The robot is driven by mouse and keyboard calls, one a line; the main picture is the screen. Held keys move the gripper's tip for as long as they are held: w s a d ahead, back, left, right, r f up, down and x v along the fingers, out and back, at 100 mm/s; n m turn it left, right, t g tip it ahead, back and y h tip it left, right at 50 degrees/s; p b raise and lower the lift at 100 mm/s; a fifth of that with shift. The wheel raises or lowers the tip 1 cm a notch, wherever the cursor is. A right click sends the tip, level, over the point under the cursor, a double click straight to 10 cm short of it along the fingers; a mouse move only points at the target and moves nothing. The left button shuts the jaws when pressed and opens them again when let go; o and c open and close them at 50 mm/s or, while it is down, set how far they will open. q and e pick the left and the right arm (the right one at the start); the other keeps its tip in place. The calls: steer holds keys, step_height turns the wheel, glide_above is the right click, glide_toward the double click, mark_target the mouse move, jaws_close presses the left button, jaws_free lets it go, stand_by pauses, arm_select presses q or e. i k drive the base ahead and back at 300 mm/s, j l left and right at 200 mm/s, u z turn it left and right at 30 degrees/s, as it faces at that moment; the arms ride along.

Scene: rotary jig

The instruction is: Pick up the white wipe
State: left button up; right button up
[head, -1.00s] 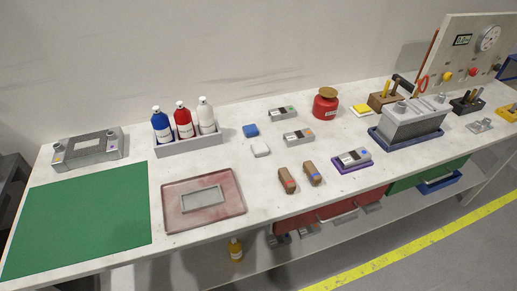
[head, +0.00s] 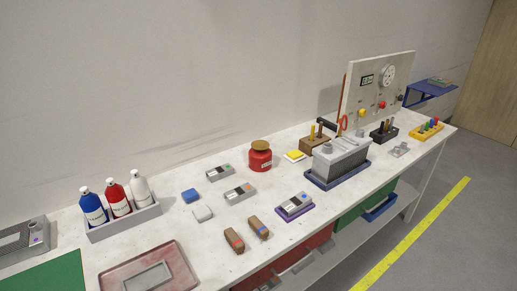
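A small white wipe (head: 202,214) lies on the white workbench (head: 305,222), left of the middle of the head view. A blue wipe (head: 190,196) of similar size lies just behind it, apart from it. Neither of my grippers shows in the head view, so nothing is seen near the white wipe.
A grey tray with three bottles (head: 124,226) stands left of the wipe. A pink tray (head: 185,275) lies in front. Two brown brushes (head: 258,228), a grey device (head: 240,194) and a red pot (head: 260,156) are to the right. Bare bench surrounds the wipe.

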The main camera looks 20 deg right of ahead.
mark_target(202, 213)
steer(key=i+l+u, duration=0.15)
steer(key=l+u, duration=0.6)
steer(key=l, duration=0.2)
steer(key=l+u, duration=0.4)
steer(key=l, duration=0.1)
